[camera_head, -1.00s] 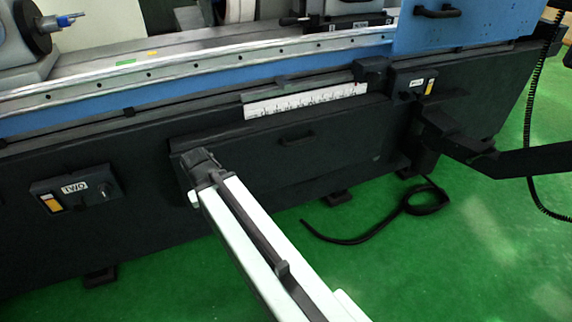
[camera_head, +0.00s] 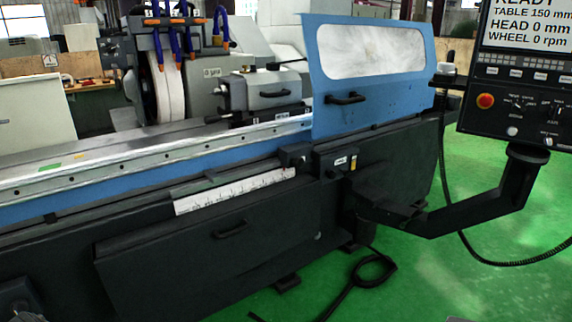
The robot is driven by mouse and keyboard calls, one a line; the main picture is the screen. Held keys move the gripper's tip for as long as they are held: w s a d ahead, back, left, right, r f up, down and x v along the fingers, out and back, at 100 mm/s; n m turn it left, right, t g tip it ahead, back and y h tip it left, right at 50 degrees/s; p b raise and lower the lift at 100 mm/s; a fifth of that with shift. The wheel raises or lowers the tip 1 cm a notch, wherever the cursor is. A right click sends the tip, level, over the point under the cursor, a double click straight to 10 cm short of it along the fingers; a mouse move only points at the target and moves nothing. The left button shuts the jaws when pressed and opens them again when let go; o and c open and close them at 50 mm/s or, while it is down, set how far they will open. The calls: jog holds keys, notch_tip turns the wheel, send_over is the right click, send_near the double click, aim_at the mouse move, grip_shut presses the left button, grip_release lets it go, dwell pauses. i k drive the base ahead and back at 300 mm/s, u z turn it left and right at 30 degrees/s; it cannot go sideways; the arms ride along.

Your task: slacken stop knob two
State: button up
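Part of my gripper or wrist (camera_head: 18,300), dark grey, appears to show at the bottom left corner. Its fingers cannot be made out. A control box (camera_head: 337,161) with a small white label and a yellow patch sits on the dark machine front, right of centre. Its label is too small to read. The left box, whose label seemed to read TWO in the earlier picture, cannot be made out now. It lies at or beyond the left edge, or behind my arm.
A white scale strip (camera_head: 235,191) and a black block (camera_head: 295,154) are on the machine front. A dark panel with a handle (camera_head: 231,230) is below. The control panel (camera_head: 516,100) hangs at right on a bent arm (camera_head: 470,212).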

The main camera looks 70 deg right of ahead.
aim_at(299, 162)
jog(key=u, duration=0.1)
jog(key=k, duration=1.35)
jog(key=z, duration=0.6)
jog(key=i, duration=1)
jog(key=z, duration=0.05)
